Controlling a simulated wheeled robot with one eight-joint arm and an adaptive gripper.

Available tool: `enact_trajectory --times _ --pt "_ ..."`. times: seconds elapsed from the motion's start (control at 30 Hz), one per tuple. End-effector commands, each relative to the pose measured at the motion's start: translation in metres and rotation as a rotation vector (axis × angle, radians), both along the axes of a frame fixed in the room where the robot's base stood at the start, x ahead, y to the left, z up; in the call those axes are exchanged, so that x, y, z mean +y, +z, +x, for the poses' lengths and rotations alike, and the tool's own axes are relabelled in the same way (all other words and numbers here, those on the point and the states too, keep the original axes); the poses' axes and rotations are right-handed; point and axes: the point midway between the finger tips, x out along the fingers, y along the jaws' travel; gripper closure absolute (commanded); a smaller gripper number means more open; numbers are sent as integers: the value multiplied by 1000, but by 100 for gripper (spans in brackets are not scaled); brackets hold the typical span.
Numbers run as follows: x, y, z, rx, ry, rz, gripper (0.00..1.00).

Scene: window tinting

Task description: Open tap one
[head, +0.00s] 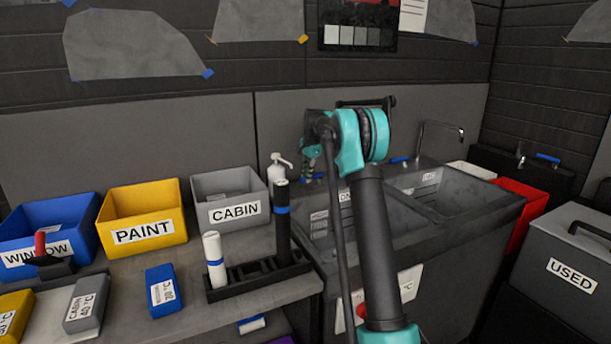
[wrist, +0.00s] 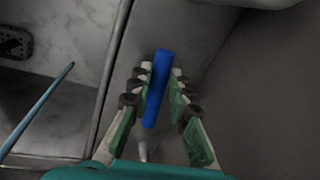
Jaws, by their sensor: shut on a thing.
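Tap one's blue lever (wrist: 157,88) stands between the green pads of my gripper (wrist: 155,80) in the wrist view. My gripper is shut on the lever. In the head view my gripper (head: 310,160) is over the back left of the sink unit, largely hidden behind my arm. Only a bit of blue shows beside it there. The spout of this tap is hidden by my arm in the head view. The left basin bears a partly covered label (head: 347,196) that starts with "ON".
A second tap (head: 440,127) with a blue lever (head: 400,159) stands over the right basin. A white pump bottle (head: 279,168) and the grey CABIN bin (head: 229,200) are left of the sink. A red bin (head: 522,210) and the grey USED box (head: 570,262) are at right.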

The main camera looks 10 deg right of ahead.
Motion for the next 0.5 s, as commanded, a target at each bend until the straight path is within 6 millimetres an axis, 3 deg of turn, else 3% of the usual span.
enact_trajectory --times 0.5 --pt "-26 0 -23 -1 480 1 100"
